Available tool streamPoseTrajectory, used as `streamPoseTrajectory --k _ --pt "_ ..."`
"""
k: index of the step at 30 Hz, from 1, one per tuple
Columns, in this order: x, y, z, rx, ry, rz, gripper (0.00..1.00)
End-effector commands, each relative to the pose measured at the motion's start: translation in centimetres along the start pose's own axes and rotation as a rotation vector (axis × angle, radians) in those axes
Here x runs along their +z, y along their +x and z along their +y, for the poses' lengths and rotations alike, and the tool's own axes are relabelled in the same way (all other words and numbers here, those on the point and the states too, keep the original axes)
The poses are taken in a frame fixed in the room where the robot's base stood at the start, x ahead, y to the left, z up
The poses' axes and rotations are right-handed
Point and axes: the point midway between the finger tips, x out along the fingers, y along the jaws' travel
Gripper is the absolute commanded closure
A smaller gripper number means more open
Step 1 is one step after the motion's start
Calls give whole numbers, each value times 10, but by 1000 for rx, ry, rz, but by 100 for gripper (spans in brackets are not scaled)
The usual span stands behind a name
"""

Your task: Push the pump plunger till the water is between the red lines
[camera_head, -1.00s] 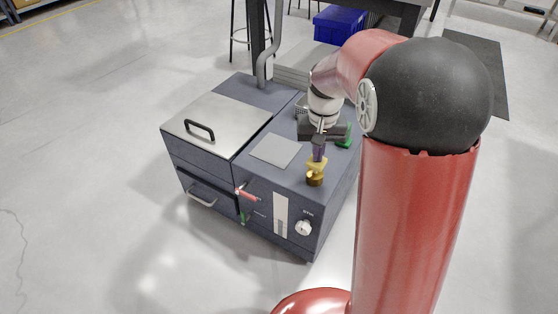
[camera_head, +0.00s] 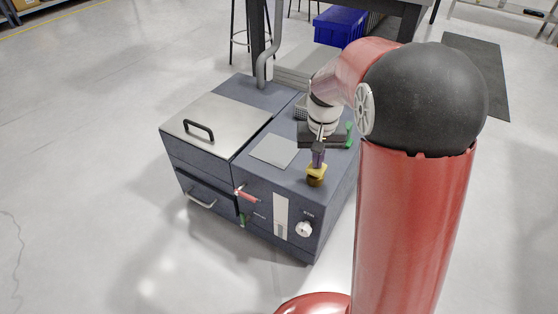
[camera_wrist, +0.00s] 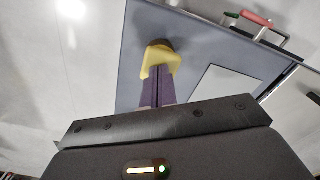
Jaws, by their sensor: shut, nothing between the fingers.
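The pump stands on the front right part of the dark blue cabinet top. Its yellow plunger head (camera_head: 317,169) sits just above a dark gold body (camera_head: 315,182). In the wrist view, the yellow head (camera_wrist: 158,60) is at the tips of my purple fingers. My gripper (camera_head: 318,163) points down with its fingers together, on top of the plunger head and apparently touching it. A pale upright gauge strip (camera_head: 281,212) is on the cabinet front, greyer in its lower part. The red lines and exact water level are too small to make out.
A steel lid with a black handle (camera_head: 198,130) covers the left half. A grey plate (camera_head: 273,151) lies left of the pump. A red handle (camera_head: 247,196), a green handle (camera_head: 242,219) and a white knob (camera_head: 304,229) stick out in front. A green part (camera_head: 349,134) is behind my gripper.

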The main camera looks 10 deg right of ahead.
Motion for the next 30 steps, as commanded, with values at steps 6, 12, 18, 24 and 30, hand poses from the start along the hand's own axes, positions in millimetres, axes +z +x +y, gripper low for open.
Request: streamPoseTrajectory --k 6,12,18,24,30 --pt "0 -18 0 0 1 -1 100" --pt "0 -34 0 0 1 -2 100" --pt "0 -50 0 0 1 -1 100" --pt "0 -67 0 0 0 0 100" --pt "0 -83 0 0 0 0 100"
